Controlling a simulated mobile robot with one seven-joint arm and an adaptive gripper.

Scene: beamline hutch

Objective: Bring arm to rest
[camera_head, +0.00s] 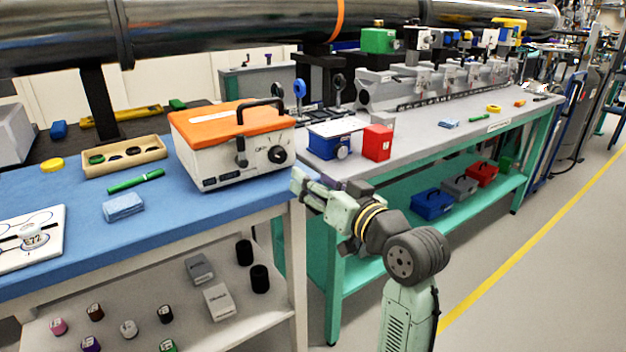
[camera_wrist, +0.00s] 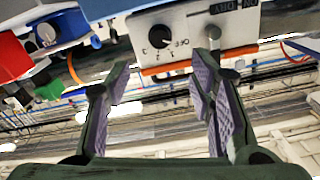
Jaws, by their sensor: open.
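My arm reaches from the lower right of the head view toward the corner where the two benches meet. My gripper (camera_head: 308,188) is at its left end, by the right end of the blue-topped bench (camera_head: 215,205), just below and right of a white instrument box (camera_head: 215,165) with an orange top and black handle. In the wrist view my gripper (camera_wrist: 160,85) is open with its two padded fingers apart. Nothing is between them. The white box (camera_wrist: 185,28), with its dial, shows upside down beyond the fingertips.
A blue box (camera_head: 327,147) and a red box (camera_head: 377,142) stand on the grey bench (camera_head: 440,125) just beyond my gripper. The lower shelf (camera_head: 245,310) holds bottles and small blocks. Toolboxes sit under the grey bench. Floor right of my arm (camera_head: 560,280) is clear.

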